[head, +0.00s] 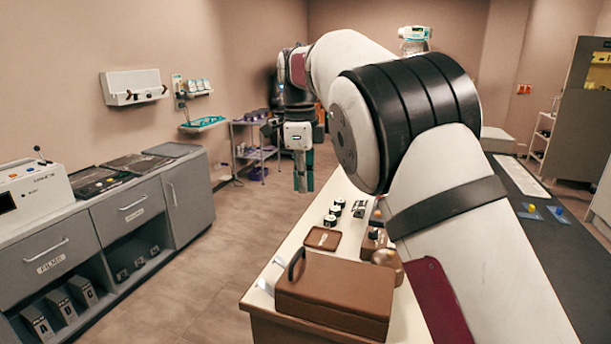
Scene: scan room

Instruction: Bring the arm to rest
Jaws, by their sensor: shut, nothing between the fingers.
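My arm rises from the lower right of the head view, bends at a black-ringed joint and reaches away over the table. My gripper (304,172) hangs at its far end, pointing down, to the left of the table's far part. Its dark green fingers are together with nothing between them. It is above floor level and apart from the table and the shelf cart behind it. My arm hides part of the table and the room behind.
The cream table (262,290) holds a brown case (335,290), a small brown tray (323,238) and several small black-and-white items. Grey cabinets (135,205) line the left wall. A wire shelf cart (256,150) stands behind. Floor (225,225) between cabinets and table is clear.

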